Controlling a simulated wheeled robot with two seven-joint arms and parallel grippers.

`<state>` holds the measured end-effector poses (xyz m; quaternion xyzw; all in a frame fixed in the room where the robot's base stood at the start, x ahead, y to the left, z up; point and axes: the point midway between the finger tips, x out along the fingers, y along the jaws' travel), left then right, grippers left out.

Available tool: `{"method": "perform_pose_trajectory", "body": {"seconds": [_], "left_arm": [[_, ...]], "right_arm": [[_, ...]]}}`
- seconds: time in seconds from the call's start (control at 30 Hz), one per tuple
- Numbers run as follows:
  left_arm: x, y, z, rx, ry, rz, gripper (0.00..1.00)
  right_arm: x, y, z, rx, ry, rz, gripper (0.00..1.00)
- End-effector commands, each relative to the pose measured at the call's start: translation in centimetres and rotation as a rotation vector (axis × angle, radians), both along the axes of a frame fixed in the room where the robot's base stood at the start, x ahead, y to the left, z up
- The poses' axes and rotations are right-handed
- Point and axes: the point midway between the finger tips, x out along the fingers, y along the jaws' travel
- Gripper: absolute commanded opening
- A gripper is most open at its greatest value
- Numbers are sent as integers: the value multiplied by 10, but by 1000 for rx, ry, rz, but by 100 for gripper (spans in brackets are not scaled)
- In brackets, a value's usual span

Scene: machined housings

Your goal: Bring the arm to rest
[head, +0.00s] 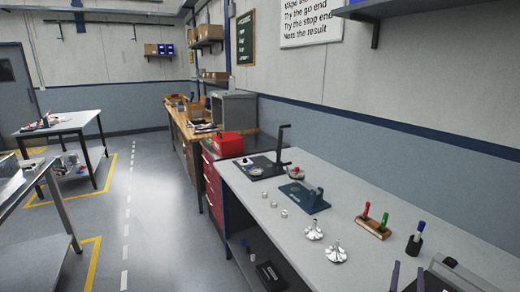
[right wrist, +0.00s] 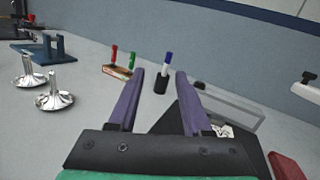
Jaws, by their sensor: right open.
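My right gripper (head: 407,268) is at the bottom right of the head view, over the near part of the grey bench (head: 362,250). In the right wrist view the purple fingers of the right gripper (right wrist: 160,74) are spread apart with nothing between them. Beyond the fingertips, a blue-capped pen stands in a black holder (right wrist: 161,85), apart from the gripper. My left gripper is in neither view.
Two silver machined parts (head: 314,231) (head: 336,253) stand on the bench beside a wooden block (head: 373,228) with red and green handles. A blue fixture (head: 300,199), small rings (head: 273,204) and a black stand (head: 282,150) are farther back. A clear-sided tray (right wrist: 232,107) lies right of the gripper.

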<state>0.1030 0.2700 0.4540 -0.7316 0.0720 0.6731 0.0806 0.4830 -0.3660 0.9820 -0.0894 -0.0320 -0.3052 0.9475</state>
Motion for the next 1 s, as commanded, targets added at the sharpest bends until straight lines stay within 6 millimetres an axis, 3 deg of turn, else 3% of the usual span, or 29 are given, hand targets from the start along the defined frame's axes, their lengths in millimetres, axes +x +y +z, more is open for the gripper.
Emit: {"method": "perform_pose_trajectory", "body": {"seconds": [0.27, 0.47, 0.6, 0.7, 0.8, 0.97, 1.0], "left_arm": [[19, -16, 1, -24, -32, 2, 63], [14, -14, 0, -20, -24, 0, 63], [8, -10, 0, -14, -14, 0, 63], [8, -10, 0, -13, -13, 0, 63], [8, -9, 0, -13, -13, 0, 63], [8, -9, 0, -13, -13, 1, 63], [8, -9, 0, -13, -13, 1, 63]], "right_arm": [[12, 61, 36, -504, 46, 209, 49], [10, 141, 35, -1076, 126, 447, 49], [-11, 203, -5, -1606, 229, 689, 49], [-40, 226, -53, -2005, 332, 901, 49], [-73, 223, -95, -2322, 444, 1110, 49], [-126, 189, -136, -2659, 632, 1437, 49], [-140, 179, -141, 2639, -662, -1477, 49]]}}
